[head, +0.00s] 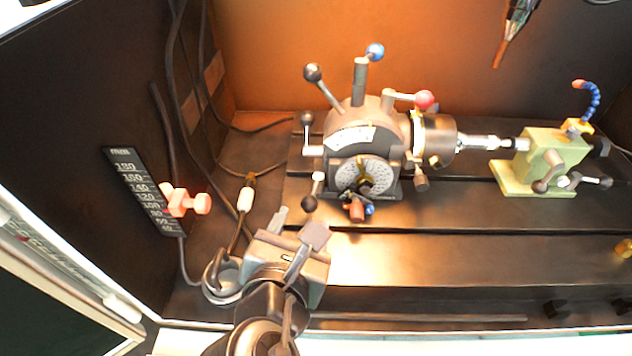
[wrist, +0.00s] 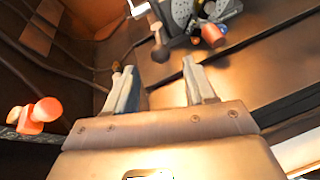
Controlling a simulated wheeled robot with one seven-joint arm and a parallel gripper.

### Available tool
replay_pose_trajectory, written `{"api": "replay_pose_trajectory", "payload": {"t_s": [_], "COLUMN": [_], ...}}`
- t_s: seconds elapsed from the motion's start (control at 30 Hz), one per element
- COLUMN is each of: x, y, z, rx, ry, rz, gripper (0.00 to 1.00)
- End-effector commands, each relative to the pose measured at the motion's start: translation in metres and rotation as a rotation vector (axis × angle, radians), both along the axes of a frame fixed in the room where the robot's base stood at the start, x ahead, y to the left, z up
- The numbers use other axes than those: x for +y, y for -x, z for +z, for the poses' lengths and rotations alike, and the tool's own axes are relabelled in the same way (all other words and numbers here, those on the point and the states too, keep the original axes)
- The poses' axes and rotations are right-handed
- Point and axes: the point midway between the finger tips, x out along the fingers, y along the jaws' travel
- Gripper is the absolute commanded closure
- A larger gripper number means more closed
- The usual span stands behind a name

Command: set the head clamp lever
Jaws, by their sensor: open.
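The indexing head (head: 362,130) stands on the machine table and carries several ball-ended levers. A black-ball lever (head: 313,74) slants up at its upper left, a blue-ball lever (head: 375,52) points up, and a red-ball lever (head: 424,99) points right. Two more black balls, an upper one (head: 307,118) and a lower one (head: 309,203), are on its left side. I cannot tell which is the head clamp lever. My gripper (head: 298,227) is open and empty, below and left of the head. In the wrist view the lower black ball (wrist: 159,53) shows just beyond the open fingers (wrist: 160,78).
A green tailstock (head: 540,160) stands at the right, with a chuck (head: 435,140) and shaft between. A scale plate (head: 142,190) with a pink knob (head: 185,201) is on the left wall. Cables hang behind my gripper.

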Motion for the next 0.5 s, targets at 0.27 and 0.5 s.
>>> {"api": "replay_pose_trajectory", "payload": {"t_s": [0.27, 0.5], "x": [-0.004, -0.010], "y": [-0.023, -0.056], "z": [-0.009, -0.022], "rx": [0.002, 0.001], "ry": [0.009, 0.007], "rz": [-0.003, -0.002], "gripper": [0.45, 0.45]}}
